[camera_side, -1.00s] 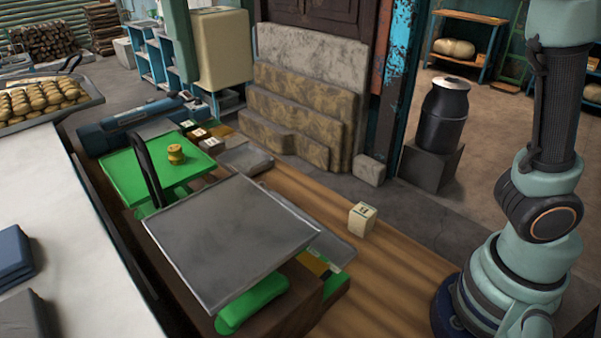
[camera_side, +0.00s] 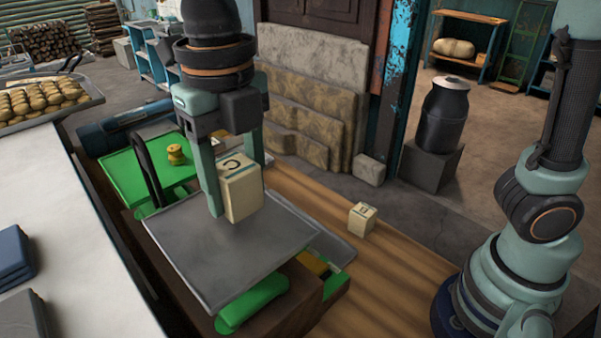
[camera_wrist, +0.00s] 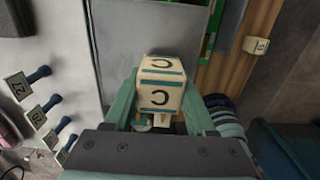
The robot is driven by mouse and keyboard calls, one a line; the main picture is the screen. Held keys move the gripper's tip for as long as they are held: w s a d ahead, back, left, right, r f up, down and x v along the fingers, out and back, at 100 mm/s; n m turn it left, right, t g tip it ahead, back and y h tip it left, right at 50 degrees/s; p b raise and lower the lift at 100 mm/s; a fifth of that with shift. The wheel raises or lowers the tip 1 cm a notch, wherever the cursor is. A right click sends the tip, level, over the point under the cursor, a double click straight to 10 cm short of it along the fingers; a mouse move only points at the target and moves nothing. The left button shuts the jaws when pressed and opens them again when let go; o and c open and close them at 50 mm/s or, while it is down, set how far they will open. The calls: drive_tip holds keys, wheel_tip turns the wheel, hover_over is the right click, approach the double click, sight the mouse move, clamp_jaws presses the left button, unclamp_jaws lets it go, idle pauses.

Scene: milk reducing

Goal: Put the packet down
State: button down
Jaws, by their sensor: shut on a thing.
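A cream packet (camera_side: 241,190) with a teal stripe and a dark C-shaped mark is between the two fingers of my gripper (camera_side: 236,180). My gripper is shut on it. In the side view the packet is over the grey metal tray (camera_side: 220,262) of the green scale, near its far part. I cannot tell whether its base touches the tray. In the wrist view the packet (camera_wrist: 161,88) shows its marked top and one face, with my gripper's fingers (camera_wrist: 160,112) on both sides. The grey tray (camera_wrist: 145,25) lies beyond it.
A smaller cream block (camera_side: 362,218) stands on the wooden bench right of the tray. A green platform (camera_side: 120,172) behind left carries a brass weight (camera_side: 175,154). A dark curved handle (camera_side: 148,170) rises near the tray's left corner. Several stamps (camera_wrist: 40,112) lie left in the wrist view.

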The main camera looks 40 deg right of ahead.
drive_tip(key=shift+f, duration=0.85)
drive_tip(key=shift+f, duration=0.1)
